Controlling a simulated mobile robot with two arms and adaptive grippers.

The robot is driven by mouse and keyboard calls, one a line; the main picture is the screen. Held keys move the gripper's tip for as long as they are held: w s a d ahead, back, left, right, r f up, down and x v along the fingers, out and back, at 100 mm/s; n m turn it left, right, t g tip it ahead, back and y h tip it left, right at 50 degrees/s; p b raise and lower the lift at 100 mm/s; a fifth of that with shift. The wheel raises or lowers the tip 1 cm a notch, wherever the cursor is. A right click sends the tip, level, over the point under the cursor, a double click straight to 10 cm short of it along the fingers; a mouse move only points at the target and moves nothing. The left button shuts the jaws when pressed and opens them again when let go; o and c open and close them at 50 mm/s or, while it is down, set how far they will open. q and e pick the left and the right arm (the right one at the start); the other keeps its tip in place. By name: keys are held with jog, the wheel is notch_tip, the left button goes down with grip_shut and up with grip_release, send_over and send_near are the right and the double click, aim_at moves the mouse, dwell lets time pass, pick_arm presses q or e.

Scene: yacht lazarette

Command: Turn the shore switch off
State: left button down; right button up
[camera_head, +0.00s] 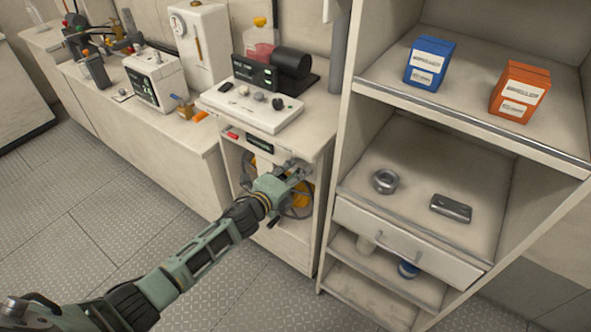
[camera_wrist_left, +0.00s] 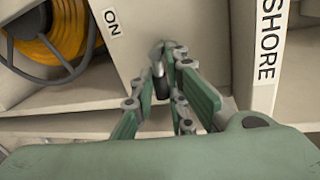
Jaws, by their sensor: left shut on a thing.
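My left gripper (camera_head: 294,173) reaches into the open front of the cabinet under the white panel. In the left wrist view its fingers (camera_wrist_left: 170,62) are closed around a small metal and dark lever (camera_wrist_left: 157,72), the shore switch handle. An "ON" label (camera_wrist_left: 112,22) is on the surface left of the lever, and a "SHORE" label (camera_wrist_left: 268,40) is on the upright strip to the right. The fingers hide part of the lever, so its exact setting is unclear. My right gripper is not in view.
A yellow-orange cable reel (camera_wrist_left: 45,35) sits left of the lever. A shelf unit (camera_head: 350,120) stands close on the right, with a blue box (camera_head: 430,62), an orange box (camera_head: 519,90) and a drawer (camera_head: 405,245). The bench (camera_head: 190,130) carries several instruments. Floor at left is clear.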

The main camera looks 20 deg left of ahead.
pick_arm(q)
jog(key=shift+a+n+h+p, duration=0.1)
jog(key=shift+n+h+p, duration=0.25)
jog(key=shift+n, duration=0.35)
jog(key=shift+s, duration=0.1)
jog(key=c, duration=1.8)
grip_release()
jog(key=shift+o, duration=0.2)
jog(key=shift+r, duration=0.1)
jog(key=v, duration=1.2)
jog(key=shift+r, duration=0.1)
